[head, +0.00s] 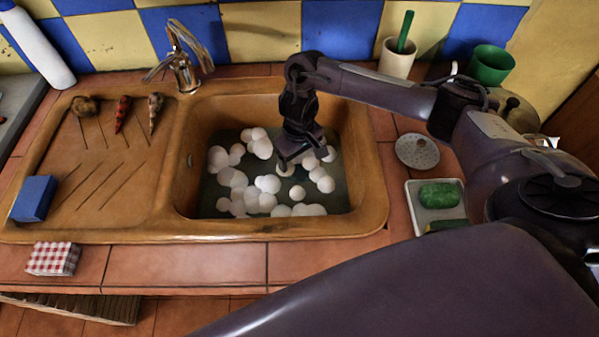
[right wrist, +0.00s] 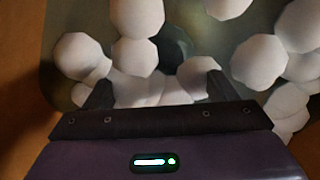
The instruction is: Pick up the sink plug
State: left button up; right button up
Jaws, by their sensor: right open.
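My right gripper (head: 300,158) reaches down into the brown sink basin (head: 360,170), among white foam balls. In the right wrist view its two fingers (right wrist: 158,90) are apart, with white balls between and beyond them. A dark rounded thing (right wrist: 174,48), perhaps the sink plug, shows just beyond the fingers, partly covered by white balls. I cannot tell for sure that it is the plug. In the head view the gripper and foam hide that spot. My left gripper is not in view.
White foam balls (head: 268,184) crowd the basin. A tap (head: 183,70) stands behind it. Right of the sink lie a perforated metal disc (head: 417,151) and a tray (head: 430,216) with a green sponge (head: 439,195). A blue box (head: 33,198) sits on the left drainboard.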

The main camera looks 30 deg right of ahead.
notch_tip(320, 180, down, 3)
jog(key=shift+r, duration=0.2)
jog(key=c, duration=1.1)
